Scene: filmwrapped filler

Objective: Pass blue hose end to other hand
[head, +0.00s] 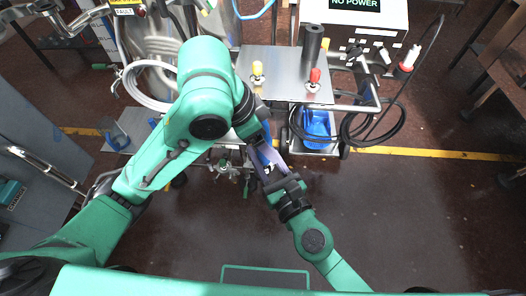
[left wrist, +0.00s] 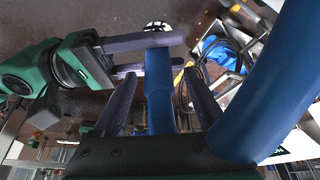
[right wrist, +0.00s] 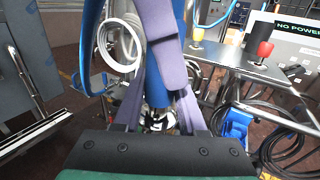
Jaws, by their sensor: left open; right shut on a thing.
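The blue hose end (left wrist: 158,92) runs straight up between my left gripper's fingers (left wrist: 160,75) in the left wrist view. Those fingers are open, one on each side of it, with gaps showing. My right gripper (left wrist: 150,54) comes in from the left and is shut on the hose end near its tip, across my left fingers. In the right wrist view, my left gripper's purple fingers (right wrist: 158,30) stand beside the hose (right wrist: 182,95), above my right gripper (right wrist: 165,85). In the head view, both grippers meet in front of the cart; my left arm partly hides them.
A metal cart (head: 285,62) with yellow and red knobs stands just beyond the grippers, with black cables (head: 375,128) at its right. A white "NO POWER" box (head: 375,20) stands behind. A grey cabinet (head: 40,160) is at left. The floor at right is open.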

